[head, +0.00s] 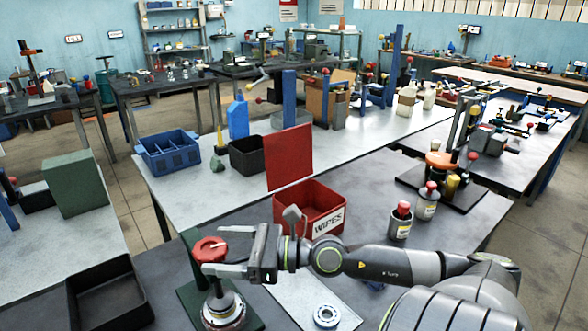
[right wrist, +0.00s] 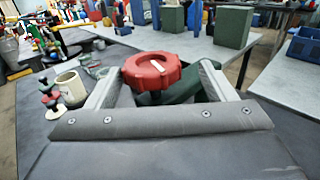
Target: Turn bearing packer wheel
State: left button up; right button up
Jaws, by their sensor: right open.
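The bearing packer (head: 222,308) stands on a dark green base at the front of the near table, with a metal lower body. Its red lobed wheel (head: 209,249) is on top, with a pale mark on its upper face. My right gripper (head: 222,250) reaches in from the right at wheel height. In the right wrist view, its open fingers lie on either side of the red wheel (right wrist: 152,72), and I cannot tell whether either touches it. A metal bearing ring (head: 326,316) lies on a pale sheet to the right of the packer. My left gripper is not in view.
A red WIPES bin (head: 322,221) with its lid raised stands behind my right arm. A black tray (head: 108,290) lies left of the packer. Small containers (head: 401,222) and an orange-topped device (head: 441,163) stand at the right. A beige mug (right wrist: 71,87) shows in the wrist view.

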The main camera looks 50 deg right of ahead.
jog(key=b+v, duration=0.1)
jog(key=v, duration=0.1)
jog(key=b+v, duration=0.2)
jog(key=shift+s+a+r, duration=0.1)
jog(key=shift+s+a, duration=0.05)
jog(key=shift+s, duration=0.25)
jog(key=p, duration=0.7)
send_near(226, 252)
jog(key=shift+d+v, duration=0.2)
jog(key=shift+v, duration=1.1)
jog(key=shift+w, duration=0.15)
